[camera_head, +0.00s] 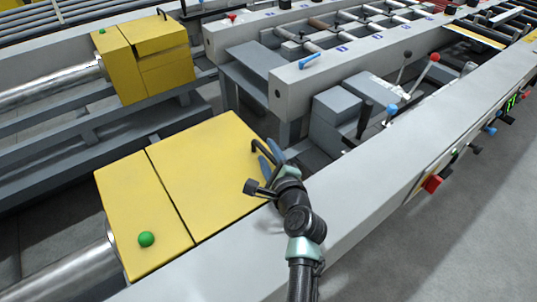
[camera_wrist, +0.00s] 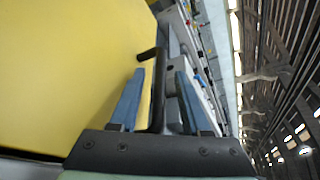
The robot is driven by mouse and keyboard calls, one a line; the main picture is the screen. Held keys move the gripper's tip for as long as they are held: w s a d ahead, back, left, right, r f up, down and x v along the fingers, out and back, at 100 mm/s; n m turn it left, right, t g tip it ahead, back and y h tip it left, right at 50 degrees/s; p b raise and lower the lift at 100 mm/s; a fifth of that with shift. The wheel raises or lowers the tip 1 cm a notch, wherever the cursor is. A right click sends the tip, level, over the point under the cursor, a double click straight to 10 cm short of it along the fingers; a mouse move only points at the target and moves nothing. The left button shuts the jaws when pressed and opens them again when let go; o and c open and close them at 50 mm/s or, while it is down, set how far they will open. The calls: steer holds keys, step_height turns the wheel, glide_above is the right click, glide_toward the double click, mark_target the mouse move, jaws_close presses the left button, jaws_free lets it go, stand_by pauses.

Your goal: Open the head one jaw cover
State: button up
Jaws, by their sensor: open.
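The near yellow jaw cover (camera_head: 205,170) lies flat and shut at the left, with a dark seam across it and a green knob (camera_head: 146,239) on its nearer part. A black bar handle (camera_head: 255,146) stands at its far right edge. My gripper (camera_head: 267,153) is at that handle. In the wrist view, the handle (camera_wrist: 158,85) runs between the two blue fingers of my open gripper (camera_wrist: 160,72), with gaps visible beside it. The yellow cover (camera_wrist: 65,70) fills the left of that view. I cannot tell whether a finger touches the handle.
A second yellow cover (camera_head: 150,60) with a black handle and green knob stands further back. A long grey rail (camera_head: 370,185) runs along my side, with levers (camera_head: 404,67) behind it. A blue handle (camera_head: 309,59) lies on the far beam.

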jaws_close()
stand_by(1.3)
